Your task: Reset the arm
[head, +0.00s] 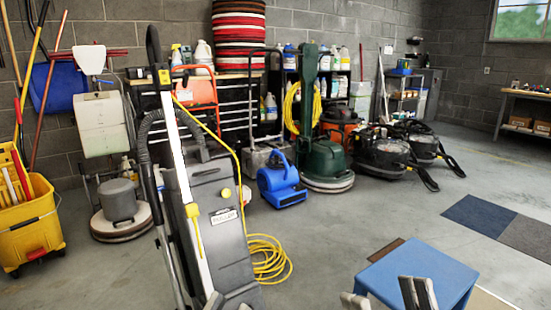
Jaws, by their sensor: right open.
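The fingers of my right gripper (386,290) show at the bottom edge, at the right of centre. They are grey and spread apart, with nothing visible between them. They appear in front of the near part of a blue-topped table or stool (425,268); I cannot tell whether they touch it. The rest of the right arm is out of frame. A stack of red, white and dark round buffer pads (239,34) stands at the back, against the block wall.
A tall grey upright machine (217,215) with a yellow cord (268,258) stands close in front. A blue blower (280,186), a green floor machine (325,155) and a yellow mop bucket (30,222) stand behind. Floor at the right is mostly clear, with dark mats (480,213).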

